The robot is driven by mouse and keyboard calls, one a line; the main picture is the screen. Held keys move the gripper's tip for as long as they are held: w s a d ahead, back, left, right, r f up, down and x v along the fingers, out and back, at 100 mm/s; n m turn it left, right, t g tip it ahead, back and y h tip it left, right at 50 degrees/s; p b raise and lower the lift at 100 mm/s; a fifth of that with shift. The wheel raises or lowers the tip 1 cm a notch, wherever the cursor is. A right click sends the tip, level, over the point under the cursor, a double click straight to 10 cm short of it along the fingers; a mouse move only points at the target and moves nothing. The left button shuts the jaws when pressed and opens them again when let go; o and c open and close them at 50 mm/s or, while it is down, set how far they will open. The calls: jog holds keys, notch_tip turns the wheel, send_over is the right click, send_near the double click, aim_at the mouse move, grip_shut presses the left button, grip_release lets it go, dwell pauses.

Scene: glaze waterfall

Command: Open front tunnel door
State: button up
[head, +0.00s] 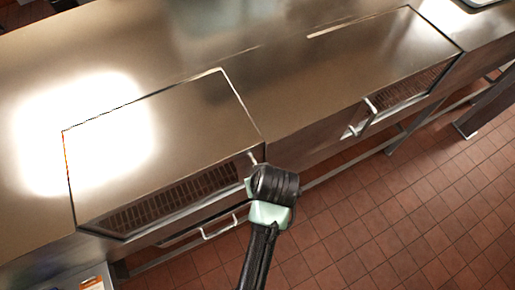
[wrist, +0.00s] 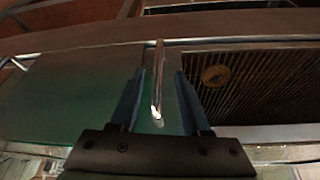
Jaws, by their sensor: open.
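The front tunnel door appears to be a smooth metal panel (wrist: 75,95) in the wrist view. A pale bar handle (wrist: 157,85) stands out near its edge beside a dark grille. My gripper (wrist: 161,72) is open, with its two blue fingers on either side of the handle. The handle lies between them with gaps showing on both sides; contact is not visible. In the head view my dark wrist (head: 272,185) is in front of the steel machine, at the corner by the left grille, and its fingers are hidden. A short piece of the handle (head: 254,157) shows just above it.
A left grille (head: 160,200) and a right grille (head: 415,85) line the machine's front. Another handle (head: 365,115) is at the right, and a low bar handle (head: 220,228) at the lower left. The tiled floor (head: 400,220) in front is mostly clear.

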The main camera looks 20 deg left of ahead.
jog(key=shift+x, duration=2.95)
jog(key=shift+w, duration=0.1)
jog(key=shift+r, duration=0.1)
grip_shut()
